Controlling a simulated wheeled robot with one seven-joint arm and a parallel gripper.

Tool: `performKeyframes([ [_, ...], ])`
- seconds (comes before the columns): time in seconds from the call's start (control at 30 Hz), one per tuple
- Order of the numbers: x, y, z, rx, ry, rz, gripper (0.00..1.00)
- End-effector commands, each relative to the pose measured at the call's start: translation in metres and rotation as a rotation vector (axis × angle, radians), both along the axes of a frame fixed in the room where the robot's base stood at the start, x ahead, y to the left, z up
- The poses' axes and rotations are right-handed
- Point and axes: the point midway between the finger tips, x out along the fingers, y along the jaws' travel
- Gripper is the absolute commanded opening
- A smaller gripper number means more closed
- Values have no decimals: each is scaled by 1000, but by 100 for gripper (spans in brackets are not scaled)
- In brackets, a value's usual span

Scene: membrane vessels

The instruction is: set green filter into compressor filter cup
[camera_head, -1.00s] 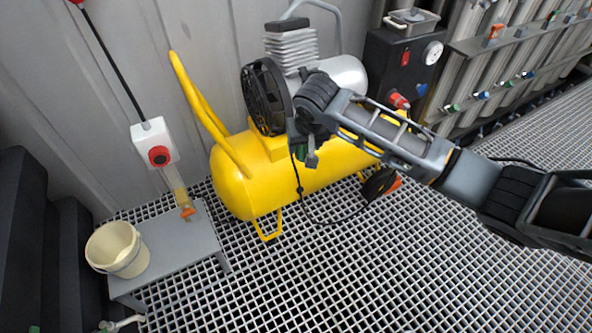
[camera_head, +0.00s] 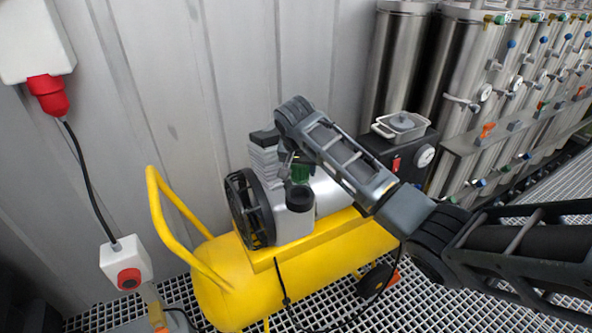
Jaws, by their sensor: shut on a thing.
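The green filter (camera_head: 301,173) shows as a small green patch at the end of my arm. My gripper (camera_head: 295,161) is shut on it, pointing down, and its fingers are small and partly hidden by the wrist. A dark round cup (camera_head: 300,198), which looks like the compressor filter cup, is on the grey pump block of the yellow compressor (camera_head: 340,245). The filter is directly above the cup in this view. I cannot tell whether it touches the cup or is partly inside it.
The black fan wheel (camera_head: 249,209) and finned cylinder head (camera_head: 264,166) are close to the left of the gripper. A black box (camera_head: 415,155) with a metal pan (camera_head: 401,125) on top stands behind my arm. Steel vessels (camera_head: 470,70) line the right back.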

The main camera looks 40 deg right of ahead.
Motion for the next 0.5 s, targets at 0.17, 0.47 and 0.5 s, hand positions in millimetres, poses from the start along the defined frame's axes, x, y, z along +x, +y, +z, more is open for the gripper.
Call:
performKeyframes([
  [0.17, 0, 0, -7, 0, 0, 2, 29],
  [0.47, 0, 0, -23, -1, 0, 3, 29],
  [0.5, 0, 0, -25, -1, 0, 3, 29],
])
